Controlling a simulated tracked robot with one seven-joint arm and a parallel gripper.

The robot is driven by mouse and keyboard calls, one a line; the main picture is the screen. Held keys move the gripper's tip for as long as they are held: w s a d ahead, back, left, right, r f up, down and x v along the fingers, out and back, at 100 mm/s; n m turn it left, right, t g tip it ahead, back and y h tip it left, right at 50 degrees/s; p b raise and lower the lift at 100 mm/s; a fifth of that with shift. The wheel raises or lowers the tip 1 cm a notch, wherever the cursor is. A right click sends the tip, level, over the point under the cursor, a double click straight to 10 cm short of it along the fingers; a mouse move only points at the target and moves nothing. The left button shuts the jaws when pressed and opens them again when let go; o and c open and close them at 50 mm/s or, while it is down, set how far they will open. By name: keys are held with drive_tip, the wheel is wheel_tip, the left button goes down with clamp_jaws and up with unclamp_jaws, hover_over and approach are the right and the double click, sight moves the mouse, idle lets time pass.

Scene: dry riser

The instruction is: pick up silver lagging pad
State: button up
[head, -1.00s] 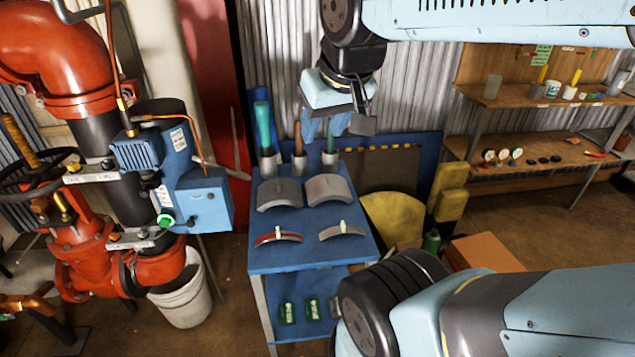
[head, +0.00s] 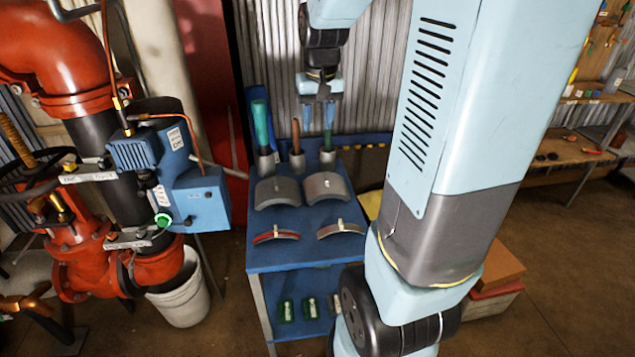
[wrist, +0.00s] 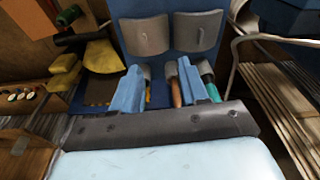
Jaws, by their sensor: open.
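Two curved grey pads lie side by side on the blue bench. The right, lighter one looks like the silver lagging pad (head: 325,188); in the wrist view it is at upper left (wrist: 145,36). The left one is a darker grey pad (head: 277,191), also seen in the wrist view (wrist: 197,31). In front lie a thin red curved piece (head: 276,236) and a thin silver-grey one (head: 341,230), each with a pale tab. My gripper (head: 319,122) is open and empty, behind and above the pads, over the upright tools.
The blue bench (head: 263,258) has a lower shelf with green items (head: 309,307). Red pipework (head: 75,265) stands left. My arm hides the bench's right side.

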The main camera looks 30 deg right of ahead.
drive_tip(key=m+g, duration=0.1)
drive_tip(key=g, duration=0.1)
hover_over(327, 178)
wheel_tip(327, 178, down, 9)
wheel_tip(327, 178, down, 14)
drive_tip(key=shift+a+r, duration=0.1)
drive_tip(key=shift+r, duration=0.15)
clamp_jaws()
idle(0.4)
